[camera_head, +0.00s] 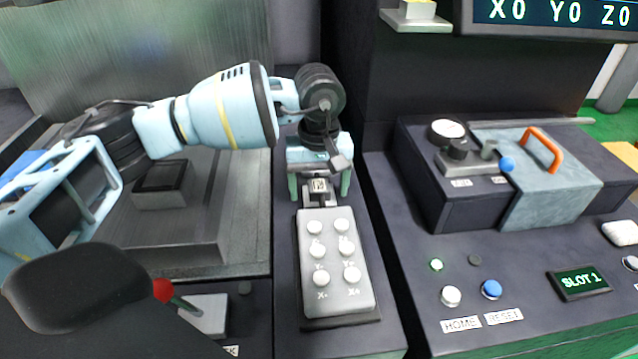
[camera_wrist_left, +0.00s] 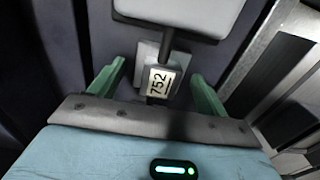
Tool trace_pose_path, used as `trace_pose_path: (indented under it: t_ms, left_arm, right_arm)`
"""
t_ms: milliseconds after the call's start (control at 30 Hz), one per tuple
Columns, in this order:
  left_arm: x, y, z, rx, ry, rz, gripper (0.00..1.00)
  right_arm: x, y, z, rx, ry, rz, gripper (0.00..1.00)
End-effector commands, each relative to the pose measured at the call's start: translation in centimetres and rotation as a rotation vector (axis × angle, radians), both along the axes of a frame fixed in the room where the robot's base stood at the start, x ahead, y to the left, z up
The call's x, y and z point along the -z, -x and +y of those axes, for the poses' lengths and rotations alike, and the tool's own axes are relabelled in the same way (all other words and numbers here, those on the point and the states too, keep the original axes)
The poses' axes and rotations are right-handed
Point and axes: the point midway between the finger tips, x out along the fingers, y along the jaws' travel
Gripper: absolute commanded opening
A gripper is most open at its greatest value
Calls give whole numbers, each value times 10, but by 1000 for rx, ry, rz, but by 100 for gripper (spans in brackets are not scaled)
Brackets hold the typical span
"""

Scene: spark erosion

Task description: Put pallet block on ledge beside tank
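The pallet block (camera_head: 318,196) is a small grey piece with a numbered white tag. It sits on the dark ledge (camera_head: 290,335) beside the tank (camera_head: 245,225), just behind the button pendant. In the left wrist view the block (camera_wrist_left: 147,52) shows its tag reading 752, with a dark stem in front of its pale body. My left gripper (camera_head: 318,185) points down over it. Its green fingers are open, one on each side of the block, with a visible gap on both sides (camera_wrist_left: 157,88). Whether the block's underside rests flat is hidden. My right gripper is not in view.
The grey pendant (camera_head: 335,262) with white buttons fills the ledge's front part. A dark block (camera_head: 160,185) stands in the tank. A red-knobbed lever (camera_head: 163,290) is at the front left. The right console (camera_head: 400,225) carries a grey box with an orange handle (camera_head: 540,148).

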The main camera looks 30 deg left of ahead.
Motion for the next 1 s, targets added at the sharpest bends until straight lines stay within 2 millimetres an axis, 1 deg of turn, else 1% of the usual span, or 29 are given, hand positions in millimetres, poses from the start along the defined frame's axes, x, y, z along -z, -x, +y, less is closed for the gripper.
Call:
trace_pose_path:
  t_ms: [267, 433, 567, 800, 1000]
  left_arm:
    - [-1, 0, 0, 0, 0, 0, 78]
    - [-12, -1, 0, 0, 2, -3, 78]
    - [-34, -1, 0, 0, 1, -4, 78]
    - [-83, -1, 0, 0, 2, -3, 78]
    - [-112, -1, -1, 1, 1, -2, 78]
  right_arm:
    - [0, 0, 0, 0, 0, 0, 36]
    - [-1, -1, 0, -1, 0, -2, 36]
    - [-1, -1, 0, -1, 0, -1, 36]
    - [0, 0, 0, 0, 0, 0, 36]
    - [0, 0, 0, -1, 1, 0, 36]
